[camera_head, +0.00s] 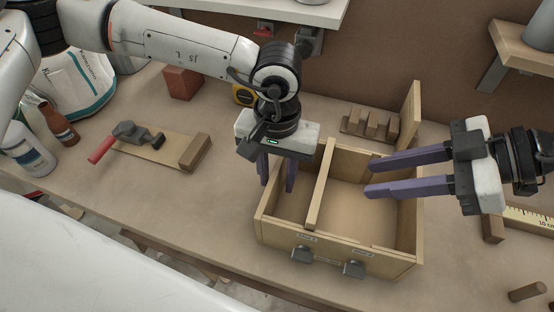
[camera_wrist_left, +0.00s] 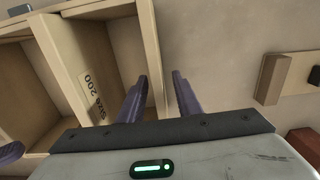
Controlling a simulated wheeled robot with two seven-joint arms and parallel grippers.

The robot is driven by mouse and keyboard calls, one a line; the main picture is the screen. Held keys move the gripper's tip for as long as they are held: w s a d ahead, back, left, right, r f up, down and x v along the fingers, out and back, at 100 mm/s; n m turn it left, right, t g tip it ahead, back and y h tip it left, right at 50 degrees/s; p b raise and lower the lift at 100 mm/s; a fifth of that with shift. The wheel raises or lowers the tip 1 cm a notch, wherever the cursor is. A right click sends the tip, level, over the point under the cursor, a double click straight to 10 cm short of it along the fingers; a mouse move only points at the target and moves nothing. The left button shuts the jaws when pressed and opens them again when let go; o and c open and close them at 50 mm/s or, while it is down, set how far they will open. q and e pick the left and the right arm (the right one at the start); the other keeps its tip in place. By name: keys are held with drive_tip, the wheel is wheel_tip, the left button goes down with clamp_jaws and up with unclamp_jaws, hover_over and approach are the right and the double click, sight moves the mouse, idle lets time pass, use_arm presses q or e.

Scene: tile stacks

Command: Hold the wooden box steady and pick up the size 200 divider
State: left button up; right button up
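The open wooden box (camera_head: 340,256) stands on the bench with two clamp-like grey parts on its front. The divider (camera_head: 320,187) runs front to back across its inside. In the left wrist view, a "Size 200" label marks the divider (camera_wrist_left: 88,72). My left gripper (camera_head: 278,188) points down at the box's left wall. In the left wrist view its fingers (camera_wrist_left: 160,80) are apart, one on each side of that wall; firm contact does not show. My right gripper (camera_head: 373,177) is open and empty, its fingers level above the right compartment, pointing towards the divider.
A slotted wooden block (camera_head: 370,124) and an upright board (camera_head: 410,115) are behind the box. A board with a red-handled clamp (camera_head: 125,138), bottles (camera_head: 58,122), a brick-red block (camera_head: 182,83) and a yellow tape measure (camera_head: 245,95) lie left. A ruler (camera_head: 530,222) lies right.

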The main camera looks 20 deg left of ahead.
use_arm(q)
drive_tip(key=shift+f, duration=0.8)
clamp_jaws()
idle(1.1)
